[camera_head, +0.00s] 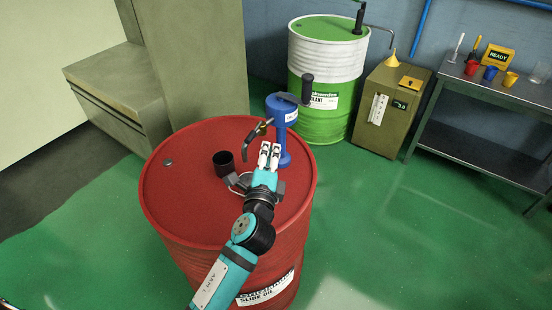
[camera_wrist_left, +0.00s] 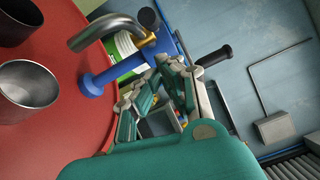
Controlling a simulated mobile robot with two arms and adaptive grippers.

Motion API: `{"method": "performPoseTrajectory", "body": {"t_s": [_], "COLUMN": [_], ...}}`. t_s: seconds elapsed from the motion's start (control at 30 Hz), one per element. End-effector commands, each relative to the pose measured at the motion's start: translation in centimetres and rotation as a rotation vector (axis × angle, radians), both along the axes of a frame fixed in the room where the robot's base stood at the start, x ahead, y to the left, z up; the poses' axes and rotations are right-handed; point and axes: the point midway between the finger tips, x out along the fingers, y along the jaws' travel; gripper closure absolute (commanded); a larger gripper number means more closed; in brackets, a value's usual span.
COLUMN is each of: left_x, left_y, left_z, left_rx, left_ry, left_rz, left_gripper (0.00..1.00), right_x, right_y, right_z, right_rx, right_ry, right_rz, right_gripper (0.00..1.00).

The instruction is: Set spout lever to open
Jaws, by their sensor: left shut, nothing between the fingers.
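A blue hand pump (camera_head: 283,145) stands upright on the red drum (camera_head: 185,200). Its dark curved spout (camera_head: 251,140) points left and down, with a small brass-coloured fitting (camera_head: 262,128) near the pump body. The wrist view also shows the spout (camera_wrist_left: 105,28) and the brass fitting (camera_wrist_left: 147,41). I cannot clearly make out the spout lever or its setting. My left gripper (camera_head: 270,149) is shut and empty, over the drum just in front of the pump and below the fitting. In the wrist view its fingers (camera_wrist_left: 160,80) lie close by the pump's blue column (camera_wrist_left: 112,73). My right gripper is not in view.
A black cup (camera_head: 223,164) stands on the drum left of my gripper; a metal cup (camera_wrist_left: 28,90) stands near it. The pump's black crank handle (camera_head: 307,88) sticks up right of the pump. A green and white drum (camera_head: 325,70) and a steel bench (camera_head: 490,95) stand behind.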

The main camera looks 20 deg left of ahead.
Motion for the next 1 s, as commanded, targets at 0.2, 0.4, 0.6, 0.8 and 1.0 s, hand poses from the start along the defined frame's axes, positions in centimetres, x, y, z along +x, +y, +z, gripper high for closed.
{"method": "performPoseTrajectory", "body": {"t_s": [0.2, 0.4, 0.6, 0.8, 1.0], "left_x": [0.2, 0.1, 0.1, -0.1, -0.3], "left_y": [1.7, 1.8, 1.9, 3.0, 4.3], "left_z": [0.5, 0.4, 0.5, 0.8, 0.4], "left_rx": [-0.002, -0.003, -0.001, 0.004, -0.004], "left_ry": [0.000, -0.001, 0.000, 0.001, 0.000], "left_rz": [-0.001, -0.001, -0.010, -0.115, -0.137], "left_gripper": [1.00, 1.00, 1.00, 1.00, 1.00], "right_x": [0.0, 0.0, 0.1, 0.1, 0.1], "right_y": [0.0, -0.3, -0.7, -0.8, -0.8], "right_z": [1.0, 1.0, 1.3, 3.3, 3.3], "right_rx": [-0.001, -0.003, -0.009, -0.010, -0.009], "right_ry": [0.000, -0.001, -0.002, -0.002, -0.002], "right_rz": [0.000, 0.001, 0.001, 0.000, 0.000], "right_gripper": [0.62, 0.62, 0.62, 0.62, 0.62]}}
